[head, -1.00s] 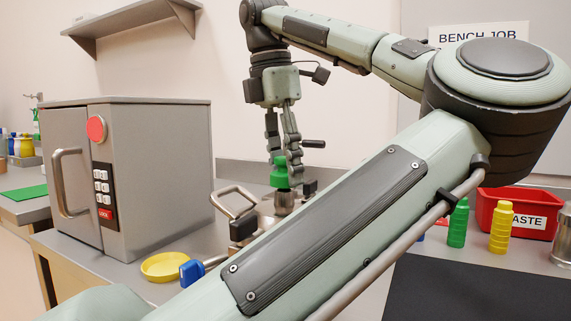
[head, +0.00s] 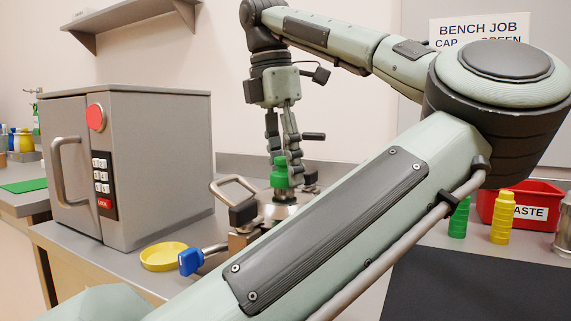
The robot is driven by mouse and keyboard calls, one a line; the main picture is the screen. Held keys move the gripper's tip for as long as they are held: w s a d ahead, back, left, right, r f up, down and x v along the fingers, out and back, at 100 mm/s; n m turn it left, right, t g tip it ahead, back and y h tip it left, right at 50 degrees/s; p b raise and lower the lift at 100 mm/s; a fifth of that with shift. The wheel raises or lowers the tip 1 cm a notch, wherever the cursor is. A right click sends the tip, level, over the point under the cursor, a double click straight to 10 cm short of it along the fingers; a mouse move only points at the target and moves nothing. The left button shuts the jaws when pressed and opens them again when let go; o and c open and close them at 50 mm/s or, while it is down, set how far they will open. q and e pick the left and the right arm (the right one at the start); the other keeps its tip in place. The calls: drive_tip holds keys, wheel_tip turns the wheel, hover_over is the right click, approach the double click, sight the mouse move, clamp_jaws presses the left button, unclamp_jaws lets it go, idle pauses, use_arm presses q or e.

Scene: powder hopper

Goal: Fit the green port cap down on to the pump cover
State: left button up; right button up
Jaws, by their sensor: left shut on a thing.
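The green port cap (head: 279,178) is between the fingers of my left gripper (head: 282,158), which is shut on it and points down. The cap is upright at the middle of the metal pump cover (head: 280,210), low over its port. I cannot tell whether it is fully seated. My own forearm hides the front and right of the cover. My right gripper is out of view.
A grey cabinet (head: 150,170) with a bar handle stands at left. A yellow dish (head: 163,257) and a blue-handled tool (head: 191,262) lie in front. A red waste bin (head: 520,205), green bottle (head: 459,218) and yellow bottle (head: 502,217) stand at right.

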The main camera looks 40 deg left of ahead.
sight(276, 158)
use_arm(q)
drive_tip(key=shift+f, duration=0.2)
drive_tip(key=o, duration=1)
drive_tip(key=shift+o, duration=0.2)
wheel_tip(276, 158, up, 12)
drive_tip(key=s, duration=0.1)
drive_tip(key=shift+s+a, duration=0.3)
drive_tip(key=shift+s, duration=0.05)
